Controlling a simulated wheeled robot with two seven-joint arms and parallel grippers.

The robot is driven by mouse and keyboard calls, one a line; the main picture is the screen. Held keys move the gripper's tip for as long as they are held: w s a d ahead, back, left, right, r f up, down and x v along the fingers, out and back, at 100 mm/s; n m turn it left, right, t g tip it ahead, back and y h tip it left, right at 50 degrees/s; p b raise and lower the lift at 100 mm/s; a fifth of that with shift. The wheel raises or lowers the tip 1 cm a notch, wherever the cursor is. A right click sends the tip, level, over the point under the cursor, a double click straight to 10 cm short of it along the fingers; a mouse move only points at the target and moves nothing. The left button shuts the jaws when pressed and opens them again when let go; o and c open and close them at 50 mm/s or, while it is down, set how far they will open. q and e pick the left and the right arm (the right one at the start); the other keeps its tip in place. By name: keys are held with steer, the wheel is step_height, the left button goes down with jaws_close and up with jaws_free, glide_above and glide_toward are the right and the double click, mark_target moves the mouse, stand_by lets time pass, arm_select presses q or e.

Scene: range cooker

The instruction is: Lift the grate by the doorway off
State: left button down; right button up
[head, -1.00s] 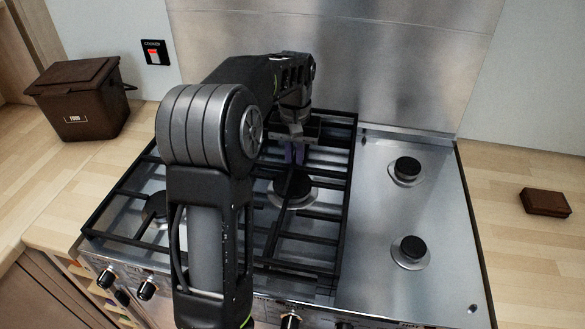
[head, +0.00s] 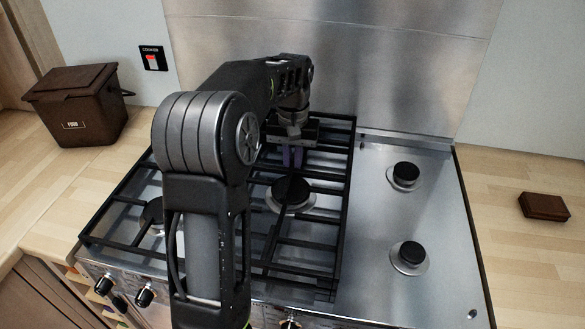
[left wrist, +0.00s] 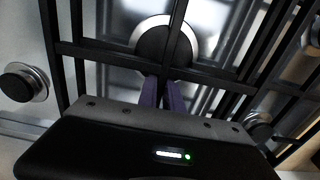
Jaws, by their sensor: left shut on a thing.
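Black grate bars (head: 345,215) cover the left and middle of the steel hob, over a central burner (head: 291,192) and a left one. My arm hides part of them, so I cannot tell whether they form one piece or two. My left gripper (head: 292,158) is at the back of the bars, fingers pointing down, shut on a grate bar. In the left wrist view, the purple fingers (left wrist: 163,93) meet the grate (left wrist: 215,73) beside a round burner (left wrist: 165,42). I cannot tell whether the grate is clear of the hob. My right gripper is out of view.
The right side of the hob (head: 375,215) is bare, with two uncovered burners (head: 404,175) (head: 409,256). A brown food bin (head: 80,112) stands on the left worktop. A small brown block (head: 543,206) lies on the right worktop. A steel splashback (head: 400,60) rises behind.

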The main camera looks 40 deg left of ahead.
mark_target(293, 162)
arm_select(q)
step_height(293, 162, up, 4)
steer(key=shift+r, duration=0.1)
step_height(293, 162, up, 4)
steer(key=shift+r+p, duration=0.25)
steer(key=shift+p, duration=0.8)
steer(key=shift+r+p, duration=0.4)
steer(key=shift+p, duration=0.05)
